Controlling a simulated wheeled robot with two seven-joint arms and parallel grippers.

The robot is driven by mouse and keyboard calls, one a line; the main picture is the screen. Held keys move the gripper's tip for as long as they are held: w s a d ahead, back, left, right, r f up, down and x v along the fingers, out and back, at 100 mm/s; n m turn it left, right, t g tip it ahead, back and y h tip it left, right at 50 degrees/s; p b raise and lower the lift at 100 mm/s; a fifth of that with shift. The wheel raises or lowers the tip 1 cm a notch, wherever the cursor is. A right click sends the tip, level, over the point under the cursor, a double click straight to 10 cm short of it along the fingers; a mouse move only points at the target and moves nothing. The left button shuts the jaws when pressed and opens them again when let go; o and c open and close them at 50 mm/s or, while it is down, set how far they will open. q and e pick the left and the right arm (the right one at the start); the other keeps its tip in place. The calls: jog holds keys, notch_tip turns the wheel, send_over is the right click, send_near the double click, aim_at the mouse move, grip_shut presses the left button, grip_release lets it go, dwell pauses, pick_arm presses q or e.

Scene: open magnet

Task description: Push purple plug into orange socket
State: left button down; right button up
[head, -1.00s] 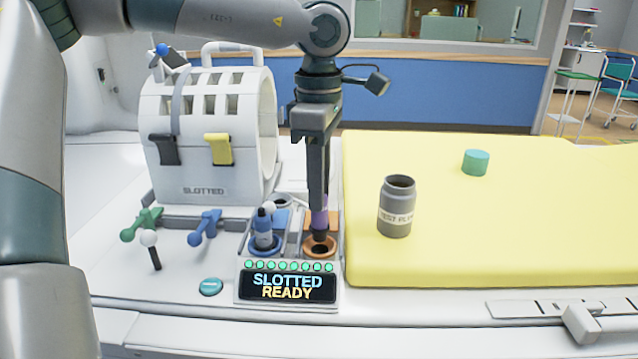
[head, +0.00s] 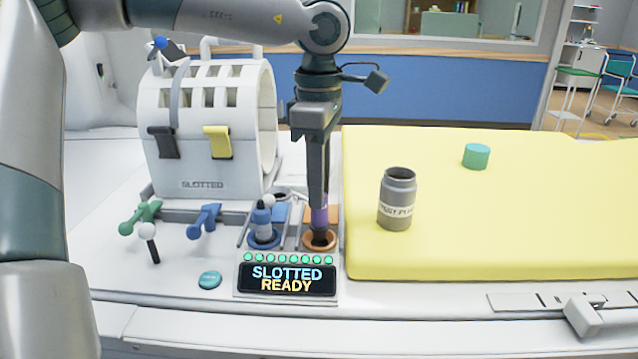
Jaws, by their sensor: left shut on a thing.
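The purple plug (head: 320,217) is held upright in my left gripper (head: 319,200), which is shut on it and points straight down. The plug's dark lower end is at the mouth of the orange socket (head: 319,243), whose ring shows around it. I cannot tell how deep the plug sits in the socket. The gripper fingers hide the plug's upper part. My right gripper is not in view.
A blue plug (head: 262,222) stands in a blue socket (head: 263,242) just left. The display panel (head: 287,280) reads "SLOTTED READY". A white slotted coil (head: 205,130) stands behind left. A grey bottle (head: 397,200) and green cylinder (head: 476,156) stand on the yellow pad (head: 560,220).

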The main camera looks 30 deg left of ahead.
pick_arm(q)
jog(key=shift+f+b, duration=1.15)
jog(key=shift+f, duration=0.25)
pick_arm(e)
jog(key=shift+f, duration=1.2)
pick_arm(q)
jog(key=c, duration=1.4)
grip_release()
jog(key=shift+c, duration=0.2)
jog(key=shift+r, duration=0.4)
notch_tip(320, 180, up, 17)
jog(key=p, duration=0.2)
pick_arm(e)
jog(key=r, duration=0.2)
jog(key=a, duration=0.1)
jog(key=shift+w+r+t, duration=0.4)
